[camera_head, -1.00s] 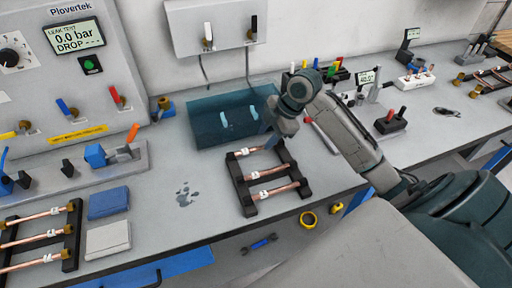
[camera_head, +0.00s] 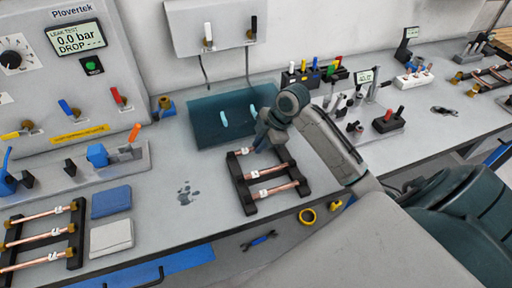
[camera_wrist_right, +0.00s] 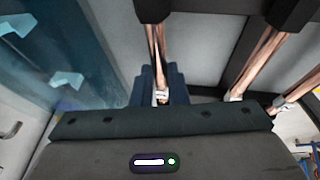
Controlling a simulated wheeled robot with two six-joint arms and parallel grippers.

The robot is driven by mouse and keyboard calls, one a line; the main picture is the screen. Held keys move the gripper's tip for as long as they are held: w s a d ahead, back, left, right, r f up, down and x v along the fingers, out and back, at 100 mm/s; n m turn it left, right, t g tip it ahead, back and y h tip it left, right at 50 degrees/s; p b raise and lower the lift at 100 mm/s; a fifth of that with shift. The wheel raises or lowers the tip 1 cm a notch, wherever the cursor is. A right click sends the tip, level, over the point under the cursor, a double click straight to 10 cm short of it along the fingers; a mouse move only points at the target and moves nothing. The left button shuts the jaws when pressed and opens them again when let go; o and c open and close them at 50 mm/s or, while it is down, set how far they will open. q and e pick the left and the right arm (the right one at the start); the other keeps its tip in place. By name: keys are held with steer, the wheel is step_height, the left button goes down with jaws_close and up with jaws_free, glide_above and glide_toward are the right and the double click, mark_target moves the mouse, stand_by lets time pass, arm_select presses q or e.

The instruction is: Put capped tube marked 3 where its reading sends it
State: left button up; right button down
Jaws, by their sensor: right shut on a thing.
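A black rack (camera_head: 246,201) on the bench holds three copper tubes with white tags; their numbers are too small to read. My right gripper (camera_head: 262,145) is over the rack's back row and covers part of the back tube (camera_head: 242,152). In the right wrist view, the gripper's blue fingers (camera_wrist_right: 160,90) are shut around that tube (camera_wrist_right: 157,50), which still lies against the rack. The middle tube (camera_head: 264,172) and front tube (camera_head: 275,190) lie free of the gripper. My left gripper is not in view.
A teal water tank (camera_head: 205,130) stands right behind the rack. The leak tester (camera_head: 75,45) reads 0.0 bar, with a clamp fixture (camera_head: 110,158) before it. Another tube rack (camera_head: 75,235) stands front left, beside blue (camera_head: 110,201) and white (camera_head: 110,238) pads.

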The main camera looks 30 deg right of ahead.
mark_target(252, 149)
steer(key=shift+r+b, duration=0.3)
steer(key=shift+r, duration=0.2)
steer(key=shift+s+a+r+b, duration=0.2)
steer(key=shift+r+b, duration=0.15)
steer(key=shift+r, duration=0.25)
steer(key=shift+s+a+r+b, duration=0.1)
steer(key=shift+s+r+b, duration=0.1)
steer(key=shift+r+b, duration=0.3)
steer(key=s+a+b, duration=0.1)
steer(key=s+a, duration=0.1)
steer(key=s, duration=0.2)
steer(key=s+a+r, duration=0.1)
steer(key=s+a, duration=0.2)
steer(key=s, duration=0.1)
steer(key=s+a+b, duration=0.1)
steer(key=s+a, duration=0.1)
steer(key=s, duration=0.2)
steer(key=shift+a+r+b, duration=0.3)
steer(key=shift+r, duration=0.1)
steer(key=shift+s+a, duration=0.15)
steer(key=shift+s, duration=0.3)
